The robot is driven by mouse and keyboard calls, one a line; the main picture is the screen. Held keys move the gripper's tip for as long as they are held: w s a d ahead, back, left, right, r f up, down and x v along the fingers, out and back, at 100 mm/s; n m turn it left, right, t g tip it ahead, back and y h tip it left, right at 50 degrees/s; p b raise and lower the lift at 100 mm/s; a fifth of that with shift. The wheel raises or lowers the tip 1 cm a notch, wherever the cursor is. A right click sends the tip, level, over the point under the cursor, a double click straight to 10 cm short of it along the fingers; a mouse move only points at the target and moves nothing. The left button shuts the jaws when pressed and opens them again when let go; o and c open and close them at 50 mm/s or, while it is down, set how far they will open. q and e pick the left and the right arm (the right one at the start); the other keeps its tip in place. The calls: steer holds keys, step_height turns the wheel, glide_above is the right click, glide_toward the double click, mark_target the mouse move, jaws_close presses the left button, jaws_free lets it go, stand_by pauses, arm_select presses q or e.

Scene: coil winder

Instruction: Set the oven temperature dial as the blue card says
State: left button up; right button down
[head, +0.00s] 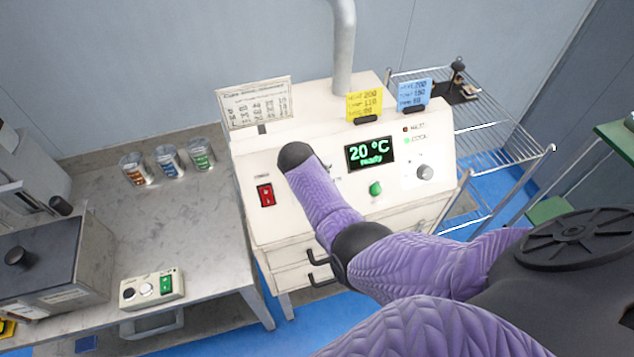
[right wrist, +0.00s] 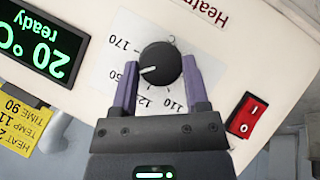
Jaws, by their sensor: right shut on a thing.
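The black temperature dial (right wrist: 163,58) is in the right wrist view, on a white scale plate that appears upside down. Its white pointer points left and slightly down, between the 170 mark and a partly covered number. My right gripper (right wrist: 161,70) is shut on the dial, one finger on each side. In the head view my arm hides that gripper and the dial. The blue card (head: 413,93) stands on top of the oven (head: 310,217) at the right; its small text is hard to read. The green display (head: 370,153) reads 20 °C ready. My left gripper is not in view.
A yellow card (head: 364,105) stands left of the blue one. The panel has a red switch (head: 266,194), a green button (head: 376,188) and a grey knob (head: 425,172). A table (head: 205,245) with cans is left; a wire rack (head: 490,142) is right.

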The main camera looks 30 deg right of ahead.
steer(key=shift+c, duration=0.4)
jaws_free()
steer(key=p+v, duration=0.4)
steer(key=v, duration=0.5)
steer(key=shift+s+a+r, duration=0.15)
steer(key=shift+a+r, duration=0.05)
steer(key=shift+r, duration=0.15)
